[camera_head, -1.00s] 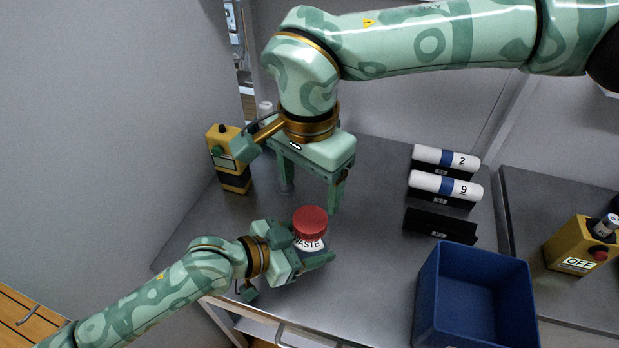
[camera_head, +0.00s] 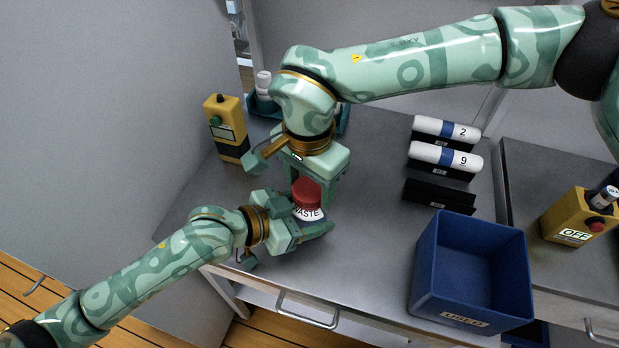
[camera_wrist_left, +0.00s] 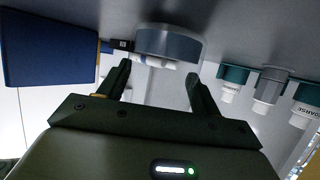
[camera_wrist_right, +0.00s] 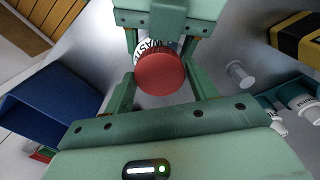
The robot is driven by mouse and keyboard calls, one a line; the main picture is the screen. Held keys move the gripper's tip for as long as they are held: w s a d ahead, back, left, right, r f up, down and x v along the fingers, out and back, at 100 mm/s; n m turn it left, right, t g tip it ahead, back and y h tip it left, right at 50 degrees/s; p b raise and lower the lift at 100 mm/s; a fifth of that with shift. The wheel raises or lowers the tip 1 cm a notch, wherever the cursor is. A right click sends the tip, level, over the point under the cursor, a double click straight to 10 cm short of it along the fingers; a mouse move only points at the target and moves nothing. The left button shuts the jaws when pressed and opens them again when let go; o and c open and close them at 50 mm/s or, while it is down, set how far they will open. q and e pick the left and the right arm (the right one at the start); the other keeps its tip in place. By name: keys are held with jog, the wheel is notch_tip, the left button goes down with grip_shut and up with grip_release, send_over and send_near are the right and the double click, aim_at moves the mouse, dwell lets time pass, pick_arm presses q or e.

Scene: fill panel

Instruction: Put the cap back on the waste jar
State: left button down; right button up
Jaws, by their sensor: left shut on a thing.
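The waste jar (camera_head: 308,214), with a white WASTE label, stands on the grey bench. My left gripper (camera_head: 305,232) is shut on it from the left, low on its body; in the left wrist view the fingers (camera_wrist_left: 160,82) show, the grip itself unclear. The red cap (camera_head: 307,191) sits on top of the jar; it also shows in the right wrist view (camera_wrist_right: 160,75). How tightly it is seated I cannot tell. My right gripper (camera_wrist_right: 162,88) comes from above and behind, fingers apart on either side of the cap, with slight gaps showing.
A blue bin (camera_head: 470,312) stands at the front right. Behind it are black racks with white tubes (camera_head: 444,130). A yellow device (camera_head: 226,125) is at the back left, and a yellow OFF box (camera_head: 580,218) is far right. Bottles in teal holders (camera_wrist_left: 270,90) stand behind.

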jog(key=c, duration=0.6)
jog(key=m, duration=0.6)
jog(key=shift+m, duration=0.4)
jog(key=m, duration=0.6)
jog(key=o, duration=1.1)
jog(key=shift+r, duration=0.1)
